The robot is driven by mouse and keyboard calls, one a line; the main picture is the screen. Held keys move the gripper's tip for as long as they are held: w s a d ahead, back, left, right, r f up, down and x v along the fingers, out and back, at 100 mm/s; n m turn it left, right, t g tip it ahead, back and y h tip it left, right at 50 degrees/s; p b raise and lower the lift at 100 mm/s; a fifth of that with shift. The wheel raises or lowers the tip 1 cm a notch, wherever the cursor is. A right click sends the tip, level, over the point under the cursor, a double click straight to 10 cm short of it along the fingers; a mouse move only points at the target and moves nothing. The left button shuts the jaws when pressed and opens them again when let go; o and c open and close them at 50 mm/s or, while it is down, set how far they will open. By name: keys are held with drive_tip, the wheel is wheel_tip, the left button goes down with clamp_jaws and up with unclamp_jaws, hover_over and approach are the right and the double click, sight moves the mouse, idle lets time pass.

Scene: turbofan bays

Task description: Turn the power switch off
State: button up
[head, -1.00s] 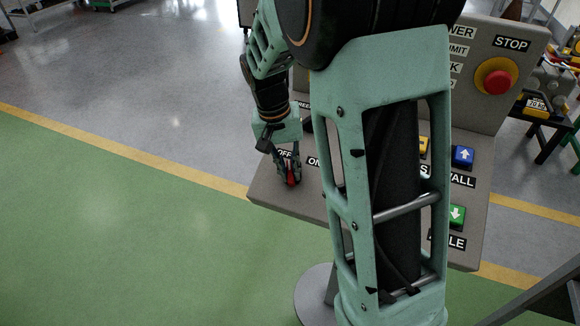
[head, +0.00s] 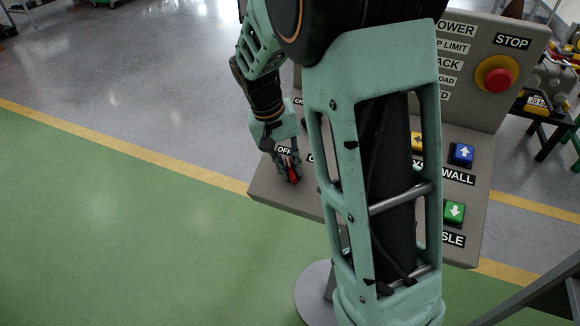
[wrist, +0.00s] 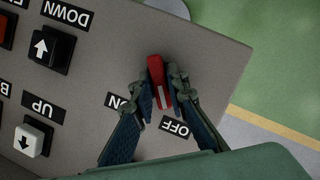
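The power switch is a red knob (wrist: 156,70) with a white mark, on the grey control panel (wrist: 215,75). In the wrist view the mark points down, close to the direction of the OFF label (wrist: 174,127). The ON label (wrist: 120,102) is to the left, partly covered by a finger. My gripper (wrist: 162,92) has its fingertips on either side of the knob, closed against it as far as I can tell. In the head view my gripper (head: 289,172) is over the red knob (head: 293,174) at the panel's left end, just below OFF.
The panel also has a blue button (head: 462,154), a green button (head: 454,212) and a yellow button (head: 418,142). A red STOP button (head: 497,74) is on the upright board. My arm hides the panel's middle. Open green floor (head: 120,230) lies to the left.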

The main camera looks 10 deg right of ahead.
drive_tip(key=o, duration=0.3)
drive_tip(key=shift+r, duration=0.1)
drive_tip(key=v, duration=1.2)
drive_tip(key=shift+d, duration=0.1)
